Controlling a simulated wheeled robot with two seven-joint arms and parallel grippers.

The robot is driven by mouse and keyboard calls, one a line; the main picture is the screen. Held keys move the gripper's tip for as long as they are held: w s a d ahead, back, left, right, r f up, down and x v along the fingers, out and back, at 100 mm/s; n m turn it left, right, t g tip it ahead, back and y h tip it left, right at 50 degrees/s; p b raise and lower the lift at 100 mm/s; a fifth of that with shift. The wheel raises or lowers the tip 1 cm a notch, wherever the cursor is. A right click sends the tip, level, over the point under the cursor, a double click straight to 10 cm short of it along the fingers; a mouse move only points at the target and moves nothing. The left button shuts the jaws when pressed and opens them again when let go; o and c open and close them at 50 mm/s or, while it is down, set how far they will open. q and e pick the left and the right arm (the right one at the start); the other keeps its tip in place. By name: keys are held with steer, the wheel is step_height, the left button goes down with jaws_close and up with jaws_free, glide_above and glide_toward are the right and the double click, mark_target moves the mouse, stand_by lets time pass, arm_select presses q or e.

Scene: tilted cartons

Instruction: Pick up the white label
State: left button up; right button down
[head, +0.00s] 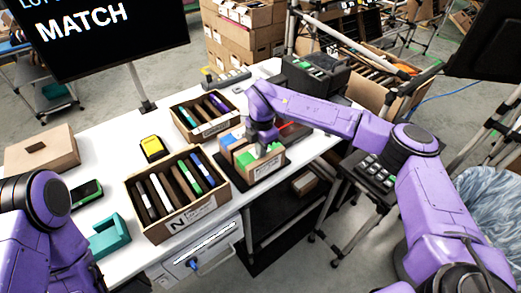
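Several white labels show on carton fronts, and I cannot tell which one the task means. One white label (267,169) is on the small right carton (240,173), one marked N (192,214) on the large front carton (157,232), and one (215,128) on the rear carton (190,133). My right gripper (263,150) points down at the small right carton, among its blue, green and tan contents. Its fingertips are small and partly hidden, so its opening is unclear. My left arm shows at the lower left, but its gripper is out of view.
On the white table (115,167) are a yellow device (152,147), a green-screened black device (86,193), a teal holder (110,237) and a brown box (42,149). A monitor (95,35) reading MATCH stands behind. A keypad (376,171) is right of the table.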

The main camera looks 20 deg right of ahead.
steer(key=shift+r, duration=0.2)
step_height(320, 180, up, 3)
steer(key=shift+f+b, duration=0.15)
steer(key=shift+b, duration=0.6)
steer(key=s+a+r+b, duration=0.1)
steer(key=s+a+r, duration=0.2)
steer(key=s+r, duration=0.3)
steer(key=s+a+r+b, duration=0.2)
steer(key=s+r, duration=0.4)
steer(key=r, duration=0.4)
steer(key=shift+s+a, duration=0.4)
steer(key=shift+a, duration=0.05)
steer(key=shift+f, duration=0.1)
